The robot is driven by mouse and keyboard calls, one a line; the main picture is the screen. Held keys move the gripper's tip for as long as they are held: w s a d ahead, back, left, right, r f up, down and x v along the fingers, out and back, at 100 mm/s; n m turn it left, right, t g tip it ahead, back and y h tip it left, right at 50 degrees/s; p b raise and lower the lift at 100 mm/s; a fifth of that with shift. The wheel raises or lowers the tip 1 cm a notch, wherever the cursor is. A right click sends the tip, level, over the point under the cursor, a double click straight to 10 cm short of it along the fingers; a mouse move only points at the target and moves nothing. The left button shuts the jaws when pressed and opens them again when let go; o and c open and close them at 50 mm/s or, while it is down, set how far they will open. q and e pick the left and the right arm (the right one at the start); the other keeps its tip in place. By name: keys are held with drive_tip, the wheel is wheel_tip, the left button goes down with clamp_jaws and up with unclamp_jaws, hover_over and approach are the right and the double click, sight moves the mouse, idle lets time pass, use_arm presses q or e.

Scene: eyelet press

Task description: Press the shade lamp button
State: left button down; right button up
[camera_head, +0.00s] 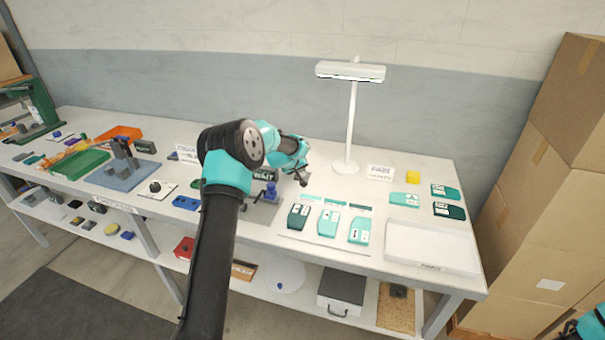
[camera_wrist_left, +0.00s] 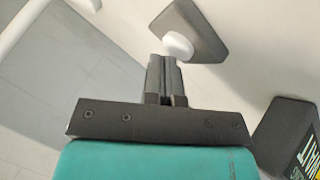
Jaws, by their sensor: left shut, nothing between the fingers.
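A white lamp with a long flat shade (camera_head: 350,71) stands on a thin pole at the back of the table. In the left wrist view a white rounded button (camera_wrist_left: 177,45) sits on a dark grey base (camera_wrist_left: 205,28). I cannot make out this button in the head view, and which lamp it belongs to does not show. My left gripper (camera_head: 303,181) is shut and empty, left of the lamp pole. In the wrist view its fingertips (camera_wrist_left: 163,62) lie just below the button in the picture; I cannot tell if they touch.
A dark box with lettering (camera_wrist_left: 288,140) is beside the gripper in the wrist view. Several teal boxes (camera_head: 328,223) stand at the front, beside a white tray (camera_head: 430,264). Cardboard boxes (camera_head: 550,200) stand at right.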

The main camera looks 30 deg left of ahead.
use_arm(q)
drive_tip(key=shift+r, duration=0.65)
drive_tip(key=shift+r, duration=0.15)
wheel_tip(320, 180, up, 6)
drive_tip(key=shift+f, duration=0.1)
idle(0.6)
